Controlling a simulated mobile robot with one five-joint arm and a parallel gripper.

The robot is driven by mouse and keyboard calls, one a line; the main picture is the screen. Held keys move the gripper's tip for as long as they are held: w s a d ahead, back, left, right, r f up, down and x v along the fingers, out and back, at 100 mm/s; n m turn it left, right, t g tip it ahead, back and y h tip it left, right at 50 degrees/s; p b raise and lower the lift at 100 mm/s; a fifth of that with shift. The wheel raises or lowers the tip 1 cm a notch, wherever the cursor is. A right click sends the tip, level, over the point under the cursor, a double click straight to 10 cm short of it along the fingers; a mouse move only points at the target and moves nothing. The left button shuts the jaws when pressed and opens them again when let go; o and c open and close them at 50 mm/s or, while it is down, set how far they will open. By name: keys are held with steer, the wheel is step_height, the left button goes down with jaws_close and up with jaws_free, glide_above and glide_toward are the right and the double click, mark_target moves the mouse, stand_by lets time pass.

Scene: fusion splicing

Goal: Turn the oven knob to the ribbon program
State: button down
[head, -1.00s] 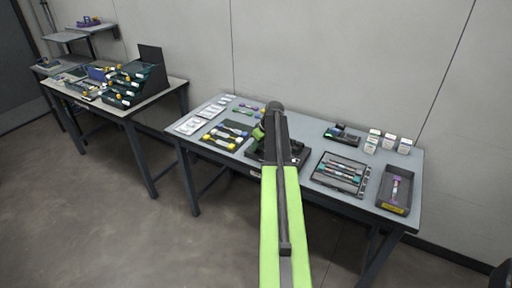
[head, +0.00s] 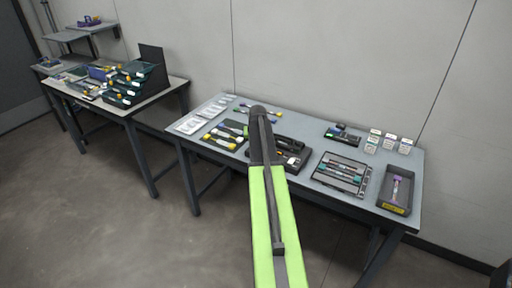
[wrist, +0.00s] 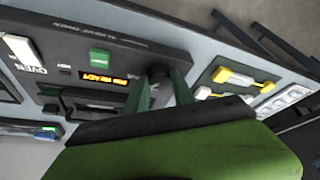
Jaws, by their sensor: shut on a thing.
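The oven knob (wrist: 158,72) is a dark round knob at the right end of the oven's black panel (wrist: 65,48) in the wrist view. My gripper (wrist: 160,86) has its two green fingers on either side of the knob and is shut on it. The knob's pointer and any program marks around it are hidden or too small to read. A small display (wrist: 105,79) with orange lettering is lit left of the knob. In the head view, my arm hides the gripper and knob and covers part of the dark device (head: 292,158).
The table (head: 318,135) also bears a tray with yellow-ended holders (head: 222,138) left of the device. A tool tray (head: 342,174) and a dark bin (head: 395,190) are to the right. Small white boxes (head: 389,141) stand at the back right.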

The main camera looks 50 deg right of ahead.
steer(key=shift+d+m+h, duration=0.1)
steer(key=shift+m+h, duration=0.2)
steer(key=shift+m, duration=0.2)
stand_by(0.3)
steer(key=c, duration=1.1)
jaws_free()
steer(key=shift+r, duration=0.1)
